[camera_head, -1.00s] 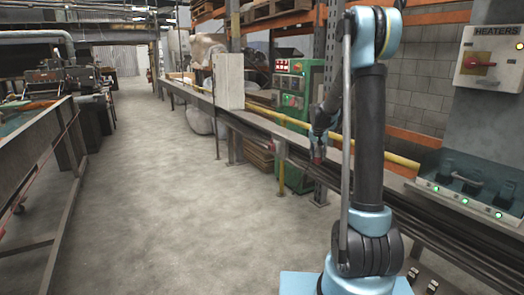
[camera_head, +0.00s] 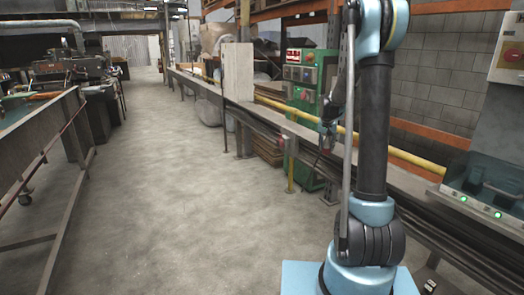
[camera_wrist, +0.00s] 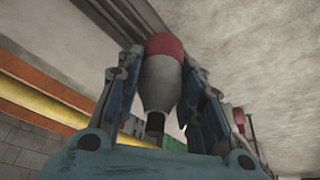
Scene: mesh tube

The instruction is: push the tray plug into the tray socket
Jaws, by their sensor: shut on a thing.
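My gripper (camera_wrist: 165,100) is shut on a plug (camera_wrist: 160,80) with a grey bottle-shaped body, a red end and a narrow dark tip. The red end points up in the wrist view, and a blue finger stands on each side of the body. In the head view my gripper (camera_head: 328,138) is small and dark, in front of the green machine and above the long rail; the plug is too small there to make out clearly. I cannot identify the tray socket in either view.
A green control cabinet (camera_head: 303,75) stands behind the rail (camera_head: 270,125). A box with green lights (camera_head: 490,195) is at the right edge, below a partly cut-off switch panel (camera_head: 508,60). Another red-ended object (camera_wrist: 239,115) shows in the wrist view. Open floor (camera_head: 180,190) lies left.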

